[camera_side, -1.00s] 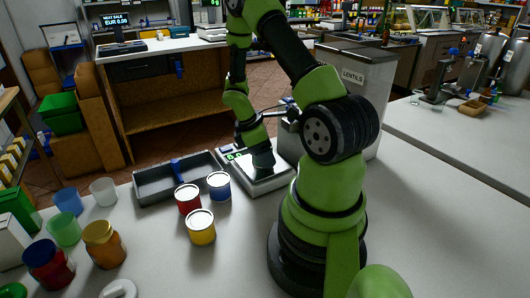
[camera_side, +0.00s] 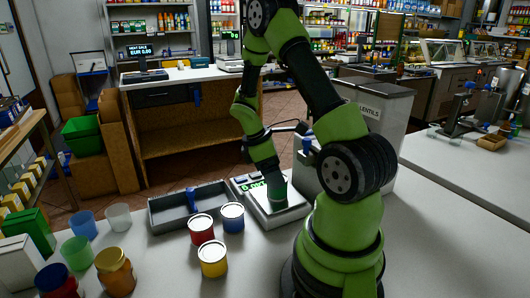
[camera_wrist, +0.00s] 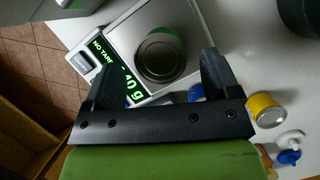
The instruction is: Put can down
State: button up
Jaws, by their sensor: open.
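A can with a grey metal top and a bit of green on its side (camera_wrist: 160,55) stands on the silver scale plate, between my fingers in the wrist view. In the side view the green can (camera_side: 278,192) stands upright on the scale (camera_side: 292,207). My gripper (camera_wrist: 156,68) is open, with a finger on each side of the can and gaps visible. In the side view its fingers are hard to make out. The scale's green display (camera_wrist: 125,70) is lit; its reading is partly hidden by a finger.
A red can (camera_side: 201,231), a blue can (camera_side: 233,218) and a yellow can (camera_side: 213,262) stand left of the scale. A grey tray (camera_side: 165,218) lies behind them. Coloured cups and an amber jar (camera_side: 115,274) are further left. The lentils bin (camera_side: 380,130) stands right of the scale.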

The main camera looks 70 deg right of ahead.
jog(key=w+a+r+m+t, duration=0.2)
jog(key=a+r+t, duration=0.1)
jog(key=a+r, duration=0.4)
jog(key=w+a+r+m+t, duration=0.2)
jog(key=a+r, duration=0.3)
jog(key=r, duration=0.4)
jog(key=s+a+r+m+t+y, duration=0.2)
jog(key=s+a+t, duration=0.1)
jog(key=a, duration=0.2)
jog(key=s+a+r+m+t+y, duration=0.1)
jog(key=s+a+r+m+t, duration=0.1)
jog(key=a, duration=0.4)
jog(key=shift+s+a+r+t+y, duration=0.3)
jog(key=shift+s+r+t+y, duration=0.1)
jog(key=shift+s+r+t, duration=0.35)
